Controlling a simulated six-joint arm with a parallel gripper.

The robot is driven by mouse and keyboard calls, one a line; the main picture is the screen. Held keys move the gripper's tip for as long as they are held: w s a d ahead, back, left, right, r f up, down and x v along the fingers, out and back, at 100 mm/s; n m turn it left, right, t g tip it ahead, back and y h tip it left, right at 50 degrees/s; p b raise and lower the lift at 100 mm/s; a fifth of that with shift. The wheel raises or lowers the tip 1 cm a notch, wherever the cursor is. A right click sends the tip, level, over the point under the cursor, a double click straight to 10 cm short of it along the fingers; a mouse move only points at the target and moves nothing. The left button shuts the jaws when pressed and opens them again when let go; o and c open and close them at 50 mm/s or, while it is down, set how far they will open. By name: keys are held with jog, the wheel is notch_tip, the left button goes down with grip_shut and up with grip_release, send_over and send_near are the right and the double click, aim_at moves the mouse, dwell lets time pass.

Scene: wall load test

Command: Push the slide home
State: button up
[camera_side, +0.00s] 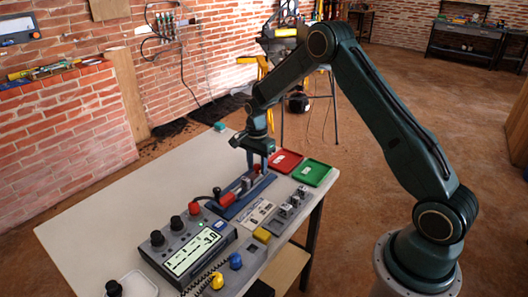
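The slide fixture is a long blue rail (262,186) lying along the bench. A red cylindrical part (229,198) sits at its near-left end. A grey block (246,184) stands mid-rail, and a small red part (257,169) shows near the far end, just below my gripper. I cannot tell which part is the moving slide. My gripper (256,158) points down over the far end of the rail. Its fingertips are small and merge with the blue fixture, so their opening and any contact are unclear.
A meter (188,252) with a lit display and black knobs stands near-left of the rail. A red tray (285,161) and a green tray (313,172) lie to the right. Small switches (292,204) and yellow and blue knobs line the front edge. The bench's left part (110,225) is clear.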

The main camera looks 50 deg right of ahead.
jog(key=shift+c, duration=0.2)
jog(key=c, duration=0.6)
jog(key=shift+c, duration=0.2)
jog(key=shift+a, duration=2.25)
jog(key=o, duration=0.7)
notch_tip(320, 180, up, 7)
dwell(0.7)
